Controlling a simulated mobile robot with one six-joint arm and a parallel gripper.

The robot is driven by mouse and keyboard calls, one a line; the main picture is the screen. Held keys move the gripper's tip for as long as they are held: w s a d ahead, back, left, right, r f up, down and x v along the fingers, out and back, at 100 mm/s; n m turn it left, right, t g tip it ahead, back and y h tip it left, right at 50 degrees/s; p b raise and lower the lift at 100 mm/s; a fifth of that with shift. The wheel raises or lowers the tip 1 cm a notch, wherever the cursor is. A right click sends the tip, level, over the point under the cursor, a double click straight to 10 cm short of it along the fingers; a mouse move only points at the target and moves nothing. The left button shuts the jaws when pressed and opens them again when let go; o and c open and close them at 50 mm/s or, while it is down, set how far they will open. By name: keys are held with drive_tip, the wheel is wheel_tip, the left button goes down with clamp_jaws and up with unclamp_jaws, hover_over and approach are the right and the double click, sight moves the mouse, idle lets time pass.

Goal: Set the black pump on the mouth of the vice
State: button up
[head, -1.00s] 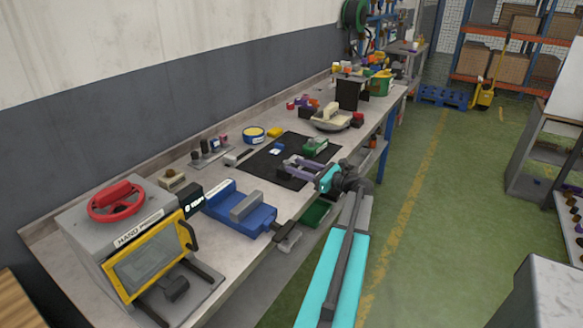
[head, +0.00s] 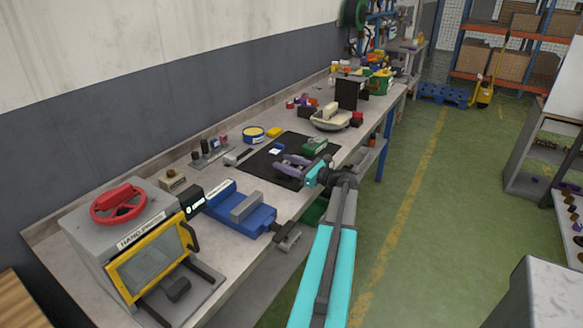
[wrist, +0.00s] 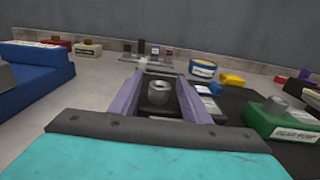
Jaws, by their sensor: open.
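The black pump (wrist: 158,108), a dark block with a grey cylinder on top, shows between the two purple fingers of my gripper (wrist: 166,92) in the wrist view. The fingers are apart, and I cannot tell whether they touch it. In the head view my gripper (head: 291,167) is low over the black mat, and the pump is hard to make out there. The blue vice (head: 222,200) stands on the bench, nearer the camera, with a grey block at its jaws. It also shows at the left of the wrist view (wrist: 40,78).
A green pump (wrist: 282,122) stands on the mat (head: 262,165) right of my gripper in the wrist view. A blue-yellow tin (head: 254,134) and a yellow block (head: 274,132) are behind.

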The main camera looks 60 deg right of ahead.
idle(0.3)
clamp_jaws()
drive_tip(key=shift+r, duration=0.1)
drive_tip(key=shift+r, duration=0.1)
drive_tip(key=shift+r+b, duration=0.3)
drive_tip(key=shift+r, duration=0.4)
drive_tip(key=shift+r+b, duration=0.3)
drive_tip(key=shift+r, duration=0.6)
drive_tip(key=s+a+b, duration=0.1)
drive_tip(key=s+a, duration=0.2)
drive_tip(key=s, duration=0.4)
drive_tip(key=s+a+r+b, duration=0.1)
drive_tip(key=s+a, duration=0.2)
drive_tip(key=s, duration=0.4)
drive_tip(key=shift+s+a+r+b, duration=0.2)
drive_tip(key=shift+s+r+b, duration=0.05)
drive_tip(key=shift+s+b, duration=0.1)
